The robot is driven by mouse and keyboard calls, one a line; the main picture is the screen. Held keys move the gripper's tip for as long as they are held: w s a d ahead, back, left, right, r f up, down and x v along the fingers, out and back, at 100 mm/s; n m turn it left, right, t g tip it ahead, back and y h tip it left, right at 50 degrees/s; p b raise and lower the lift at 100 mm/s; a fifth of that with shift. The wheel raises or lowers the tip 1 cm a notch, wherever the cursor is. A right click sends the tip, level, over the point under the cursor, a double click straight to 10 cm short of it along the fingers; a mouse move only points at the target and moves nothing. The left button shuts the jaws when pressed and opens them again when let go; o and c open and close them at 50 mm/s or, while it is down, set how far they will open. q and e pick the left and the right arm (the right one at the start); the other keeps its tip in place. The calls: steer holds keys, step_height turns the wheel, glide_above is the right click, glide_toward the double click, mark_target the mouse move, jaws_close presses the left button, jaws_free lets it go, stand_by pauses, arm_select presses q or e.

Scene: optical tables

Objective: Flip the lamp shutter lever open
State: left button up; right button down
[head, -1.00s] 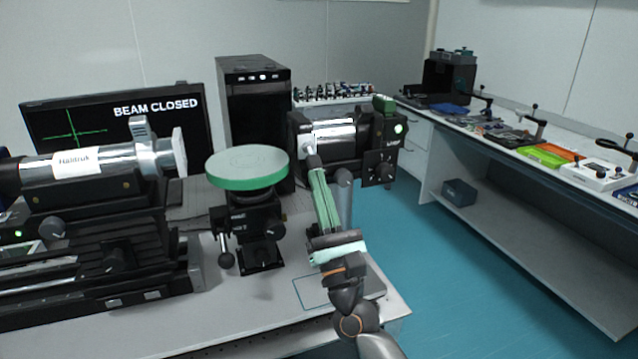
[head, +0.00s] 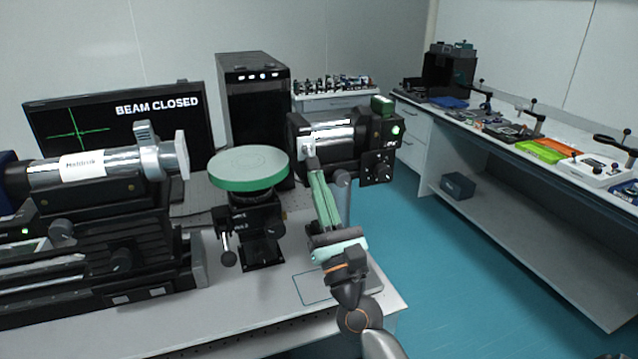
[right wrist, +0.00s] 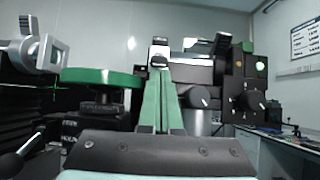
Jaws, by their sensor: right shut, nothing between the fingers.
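The lamp (head: 350,138) is a black housing with a silver barrel, standing at the back right of the near table. It also shows in the right wrist view (right wrist: 192,73). A small pale metal piece (head: 308,143), perhaps the shutter lever, is at the lamp's left end; it also shows in the right wrist view (right wrist: 159,54). My right gripper (head: 313,166) has green fingers, shut and empty, their tips at or just below this piece. I cannot tell whether they touch. It also shows in the right wrist view (right wrist: 160,76). My left gripper is not in view.
A silver-barrelled instrument (head: 100,163) is further left. Behind, a monitor (head: 115,125) reads "BEAM CLOSED" beside a black tower (head: 252,100). A side bench (head: 500,150) runs along the right.

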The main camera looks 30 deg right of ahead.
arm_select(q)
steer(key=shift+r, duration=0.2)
arm_select(e)
steer(key=shift+r, duration=0.15)
steer(key=shift+s+r+p, duration=0.35)
steer(key=shift+r+p, duration=0.05)
steer(key=shift+p, duration=0.45)
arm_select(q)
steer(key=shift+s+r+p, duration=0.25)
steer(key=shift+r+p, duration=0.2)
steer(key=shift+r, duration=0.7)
arm_select(e)
steer(key=shift+s+a+r, duration=0.1)
steer(key=shift+s+r, duration=0.15)
steer(key=shift+r, duration=0.25)
steer(key=shift+s+a+r, duration=0.1)
steer(key=shift+s+r, duration=0.15)
steer(key=shift+r, duration=0.2)
